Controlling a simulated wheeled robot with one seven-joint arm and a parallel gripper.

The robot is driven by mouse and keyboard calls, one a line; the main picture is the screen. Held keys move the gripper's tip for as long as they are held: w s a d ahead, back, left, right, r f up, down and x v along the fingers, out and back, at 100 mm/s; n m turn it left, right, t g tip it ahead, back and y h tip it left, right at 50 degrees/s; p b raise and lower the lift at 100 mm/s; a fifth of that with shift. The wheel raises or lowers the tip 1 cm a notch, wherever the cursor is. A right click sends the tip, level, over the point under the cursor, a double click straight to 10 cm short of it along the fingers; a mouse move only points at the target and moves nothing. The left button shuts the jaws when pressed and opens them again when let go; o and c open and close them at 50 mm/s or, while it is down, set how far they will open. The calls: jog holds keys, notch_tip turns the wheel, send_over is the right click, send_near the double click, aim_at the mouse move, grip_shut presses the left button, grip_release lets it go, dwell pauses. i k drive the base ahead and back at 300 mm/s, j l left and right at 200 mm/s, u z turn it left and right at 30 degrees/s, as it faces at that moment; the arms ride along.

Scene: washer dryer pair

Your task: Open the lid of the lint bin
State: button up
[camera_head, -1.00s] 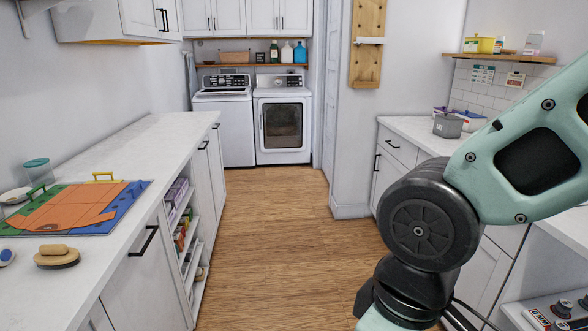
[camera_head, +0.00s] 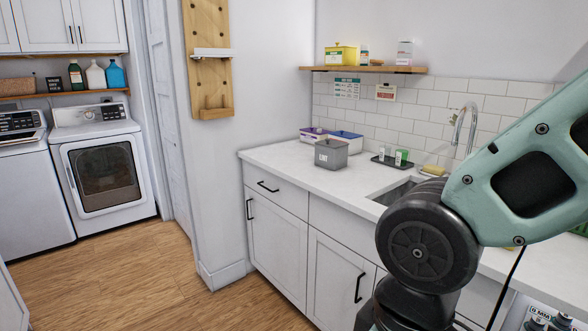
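The lint bin (camera_head: 331,156) is a small grey box with "LINT" on its front. It stands upright on the white counter (camera_head: 284,162), left of the sink. Its top looks covered by a grey lid (camera_head: 331,144), which appears shut. My arm fills the right side of the picture, well to the right of the bin and nearer to me. My gripper is outside the picture, so its state does not show.
Behind the bin are a purple-and-white box (camera_head: 313,134) and a blue-lidded box (camera_head: 346,140). A black tray (camera_head: 391,162) with small items, a sink (camera_head: 396,191) and a faucet (camera_head: 463,124) lie to the right. Wood floor (camera_head: 120,272) is clear at left.

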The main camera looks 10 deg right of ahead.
aim_at(332, 141)
jog(key=i+j+z, duration=0.5)
jog(key=i+j, duration=0.2)
jog(key=j, duration=0.15)
